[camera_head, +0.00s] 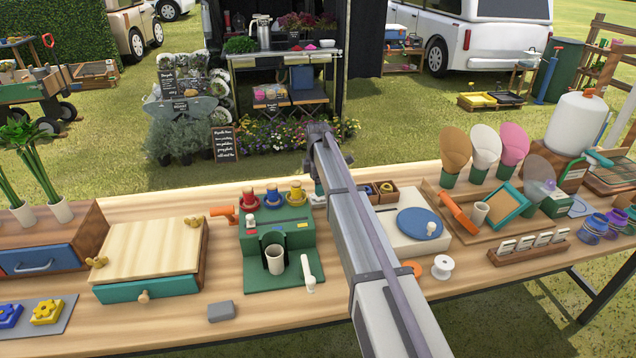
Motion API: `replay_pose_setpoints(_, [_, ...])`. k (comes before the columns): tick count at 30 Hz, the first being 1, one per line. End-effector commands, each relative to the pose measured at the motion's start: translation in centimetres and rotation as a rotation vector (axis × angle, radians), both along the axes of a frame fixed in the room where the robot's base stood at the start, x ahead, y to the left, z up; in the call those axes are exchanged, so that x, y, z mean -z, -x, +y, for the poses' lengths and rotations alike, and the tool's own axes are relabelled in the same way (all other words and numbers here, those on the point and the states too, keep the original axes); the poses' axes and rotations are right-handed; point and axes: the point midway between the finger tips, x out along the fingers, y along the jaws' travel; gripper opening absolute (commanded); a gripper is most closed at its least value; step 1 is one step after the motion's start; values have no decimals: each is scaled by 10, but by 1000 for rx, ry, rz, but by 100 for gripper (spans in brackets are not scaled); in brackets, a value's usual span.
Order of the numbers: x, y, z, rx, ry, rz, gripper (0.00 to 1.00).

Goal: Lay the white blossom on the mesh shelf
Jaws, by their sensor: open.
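A white blossom (486,143), a broad cone-shaped petal on a green base, stands upright at the back right of the table, between a tan blossom (456,145) and a pink blossom (514,142). My gripper (318,190) is at the far end of my arm near the table's back edge, well left of the white blossom. It is open, mostly hidden by my arm, and nothing shows in it.
A wooden tray (462,222) with tools lies before the blossoms. A green machine (285,245) and a drawer box (150,258) stand left.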

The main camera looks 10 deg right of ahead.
Motion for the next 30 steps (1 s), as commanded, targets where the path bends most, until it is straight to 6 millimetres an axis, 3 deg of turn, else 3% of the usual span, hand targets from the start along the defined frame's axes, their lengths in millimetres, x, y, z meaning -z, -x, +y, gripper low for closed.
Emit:
replay_pose_setpoints(1, [-29,0,0,0,0,0,86])
replay_pose_setpoints(3, [-44,0,0,0,0,0,86])
replay_pose_setpoints(8, [-60,0,0,0,0,0,86])
replay_pose_setpoints(12, [-58,0,0,0,0,0,92])
replay_pose_setpoints(20, [-57,0,0,0,0,0,92])
replay_pose_setpoints(24, [-36,-3,-3,1,0,0,92])
replay_pose_setpoints(27, [-40,-2,-3,0,0,0,92])
replay_pose_setpoints(30, [-26,-2,-3,0,0,0,92])
